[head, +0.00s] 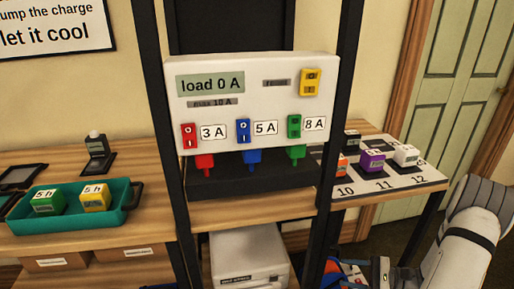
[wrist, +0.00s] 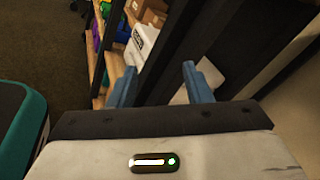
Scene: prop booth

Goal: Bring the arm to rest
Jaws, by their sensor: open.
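My gripper (wrist: 161,84) is open in the wrist view. Its two blue fingers stand apart, with no object held between them. Beyond the fingers are a dark upright post and shelves. In the head view my white arm (head: 468,245) is low at the right edge, in front of the right-hand table. The gripper end there is partly cut off by the bottom edge.
A load panel (head: 250,125) reading "load 0 A" stands between dark posts. A teal tray (head: 85,231) with green and yellow blocks is on the left bench. Numbered blocks stand on a board (head: 385,181) at right. A green door (head: 462,70) is behind.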

